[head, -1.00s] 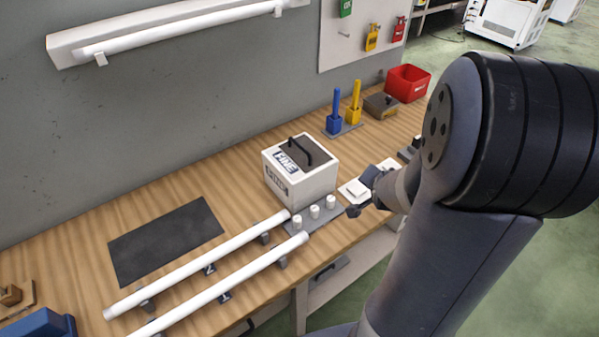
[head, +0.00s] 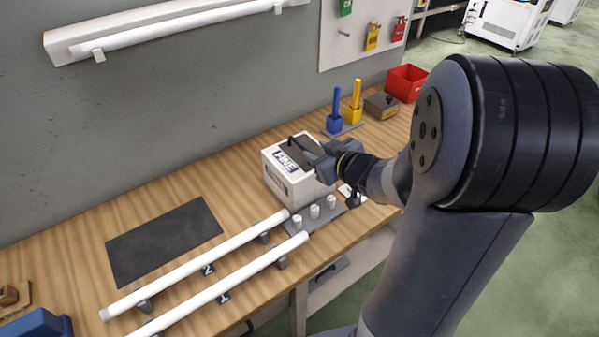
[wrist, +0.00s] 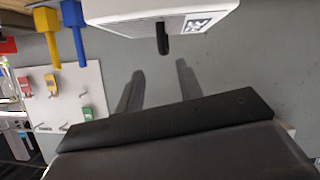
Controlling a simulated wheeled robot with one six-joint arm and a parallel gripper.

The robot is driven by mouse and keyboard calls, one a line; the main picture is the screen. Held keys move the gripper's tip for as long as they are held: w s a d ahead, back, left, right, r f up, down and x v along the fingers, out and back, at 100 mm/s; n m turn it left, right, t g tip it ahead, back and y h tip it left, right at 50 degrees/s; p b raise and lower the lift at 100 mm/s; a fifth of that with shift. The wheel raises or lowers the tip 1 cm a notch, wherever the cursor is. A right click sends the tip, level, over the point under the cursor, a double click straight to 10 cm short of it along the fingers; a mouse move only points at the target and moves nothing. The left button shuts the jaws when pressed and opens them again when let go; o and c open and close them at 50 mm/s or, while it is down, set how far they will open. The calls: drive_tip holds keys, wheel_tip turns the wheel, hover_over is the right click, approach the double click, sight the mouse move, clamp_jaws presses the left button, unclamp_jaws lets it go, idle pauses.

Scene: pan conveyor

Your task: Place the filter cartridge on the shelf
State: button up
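The filter cartridge appears to be the white box (head: 316,190) with "FINE" labels and a black handle on its dark top, standing upright on the wooden bench. In the wrist view the white box (wrist: 130,17) is at the top edge, with its black handle (wrist: 163,40) pointing toward my gripper. My gripper (head: 318,158) is beside the box's top, close to the handle and partly covering the box. In the wrist view my gripper (wrist: 160,78) has its two fingers apart with nothing between them. A pale surface under the bench (head: 365,257) may be the shelf.
White tubes (head: 210,262) lie on supports in front of the box, beside a grey block with white pegs (head: 314,211). Blue (head: 335,110) and yellow (head: 353,103) upright tools and a red bin (head: 407,83) stand behind. A black mat (head: 165,240) lies clear at left.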

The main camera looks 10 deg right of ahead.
sight(303, 147)
drive_tip(key=x, duration=0.7)
drive_tip(key=shift+s+a+f+b, duration=0.1)
drive_tip(key=shift+a+f+b, duration=0.15)
drive_tip(key=shift+a, duration=0.2)
drive_tip(key=shift+w+a+f, duration=0.1)
drive_tip(key=shift+w, duration=0.35)
drive_tip(key=shift+c, duration=0.4)
clamp_jaws()
